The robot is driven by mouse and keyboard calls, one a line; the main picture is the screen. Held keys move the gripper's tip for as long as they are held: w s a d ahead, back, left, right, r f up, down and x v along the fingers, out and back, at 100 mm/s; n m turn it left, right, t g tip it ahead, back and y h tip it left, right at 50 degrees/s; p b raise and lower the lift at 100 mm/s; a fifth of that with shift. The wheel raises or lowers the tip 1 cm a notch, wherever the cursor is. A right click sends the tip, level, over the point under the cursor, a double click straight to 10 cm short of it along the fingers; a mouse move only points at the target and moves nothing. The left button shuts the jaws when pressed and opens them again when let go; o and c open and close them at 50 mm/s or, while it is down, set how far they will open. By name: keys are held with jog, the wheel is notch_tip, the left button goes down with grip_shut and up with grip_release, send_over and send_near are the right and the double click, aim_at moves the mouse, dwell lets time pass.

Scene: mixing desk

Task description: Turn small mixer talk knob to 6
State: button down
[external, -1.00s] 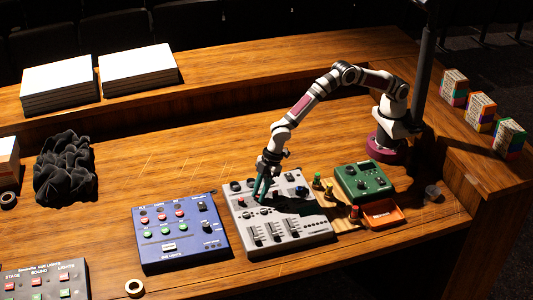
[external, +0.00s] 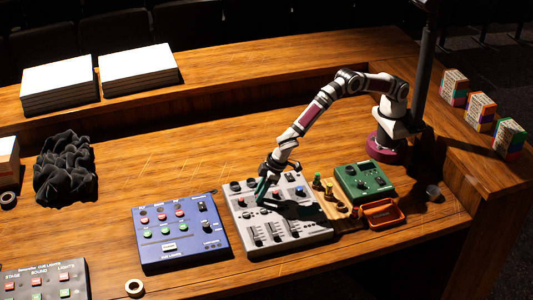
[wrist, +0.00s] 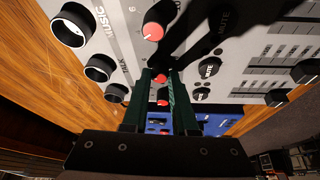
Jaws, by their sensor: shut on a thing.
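The small mixer (external: 243,222) is the light grey panel with dark knobs at its back and sliders at its front. My gripper (external: 261,195) reaches down onto its back left part, tilted. In the wrist view my gripper (wrist: 161,75) has its two green fingers close around a small red-topped knob (wrist: 162,78). Another red-topped knob (wrist: 153,31) lies beyond the fingertips.
A blue button panel (external: 180,238) lies left of the mixer. A green box (external: 363,182) and an orange tray (external: 383,214) lie to its right, with small pegs (external: 317,181) between. Bare wood (external: 200,160) lies behind the mixer.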

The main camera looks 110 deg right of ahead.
jog(key=shift+a+m+g+h, duration=0.15)
jog(key=shift+m+h, duration=0.25)
jog(key=shift+m, duration=0.75)
jog(key=shift+d+m+g+h, duration=0.1)
jog(key=shift+m+g+h, duration=0.25)
jog(key=shift+m, duration=0.8)
jog(key=c, duration=0.7)
grip_release()
jog(key=v, duration=1.5)
jog(key=shift+a+r, duration=0.25)
jog(key=shift+r, duration=0.1)
jog(key=shift+s, duration=0.15)
